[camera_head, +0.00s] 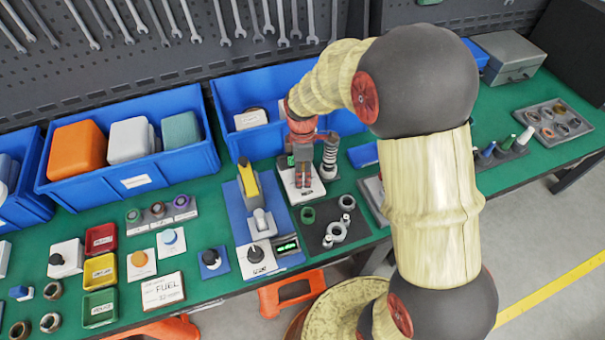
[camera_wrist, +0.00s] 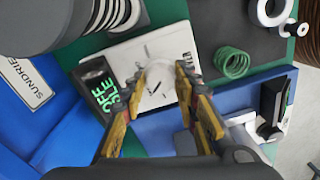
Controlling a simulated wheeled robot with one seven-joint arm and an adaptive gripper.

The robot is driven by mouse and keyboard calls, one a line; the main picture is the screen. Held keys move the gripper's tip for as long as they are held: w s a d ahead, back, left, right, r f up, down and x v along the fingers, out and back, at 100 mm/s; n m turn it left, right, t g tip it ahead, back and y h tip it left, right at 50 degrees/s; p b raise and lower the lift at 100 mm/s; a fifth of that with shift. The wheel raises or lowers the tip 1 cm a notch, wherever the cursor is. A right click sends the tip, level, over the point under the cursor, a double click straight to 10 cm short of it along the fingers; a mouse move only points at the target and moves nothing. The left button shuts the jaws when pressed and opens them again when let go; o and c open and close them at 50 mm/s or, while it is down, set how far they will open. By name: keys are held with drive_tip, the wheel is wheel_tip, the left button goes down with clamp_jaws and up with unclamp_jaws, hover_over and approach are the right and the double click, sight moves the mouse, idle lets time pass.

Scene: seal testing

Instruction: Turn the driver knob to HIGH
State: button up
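My gripper (camera_head: 303,183) points down over a white panel (camera_head: 313,193) at the back of the bench. In the wrist view the fingers (camera_wrist: 160,72) stand apart on either side of dial marks on this white panel (camera_wrist: 120,57). A pale, blurred shape shows between the fingertips; I cannot tell whether it is a knob or whether they touch it. A dark box with a green display (camera_wrist: 108,92) sits at the panel's edge. Another black knob (camera_head: 256,252) stands on a white plate beside a green display (camera_head: 287,245). No label here reads clearly as driver or HIGH.
A coiled spring stand (camera_head: 329,158) stands close right of my gripper. Blue bins (camera_head: 133,183) line the back. A dark tray with rings (camera_head: 324,243) lies in front, and a yellow-handled tool (camera_head: 248,183) stands left. A green ring (camera_wrist: 232,62) lies near the panel.

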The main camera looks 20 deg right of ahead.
drive_tip(key=c, duration=0.6)
drive_tip(key=shift+c, duration=0.3)
drive_tip(key=shift+r+m+p, duration=0.1)
drive_tip(key=shift+m+p, duration=0.3)
drive_tip(key=shift+p, duration=0.05)
drive_tip(key=m+p, duration=0.3)
drive_tip(key=m, duration=0.1)
drive_tip(key=m+p, duration=0.3)
drive_tip(key=m, duration=0.3)
drive_tip(key=shift+s+p, duration=0.1)
drive_tip(key=shift+p, duration=0.2)
drive_tip(key=m+p, duration=0.3)
drive_tip(key=m, duration=0.3)
drive_tip(key=shift+m+t, duration=0.3)
drive_tip(key=shift+t, duration=0.1)
drive_tip(key=m+p, duration=0.3)
drive_tip(key=m, duration=0.3)
drive_tip(key=shift+m, duration=0.4)
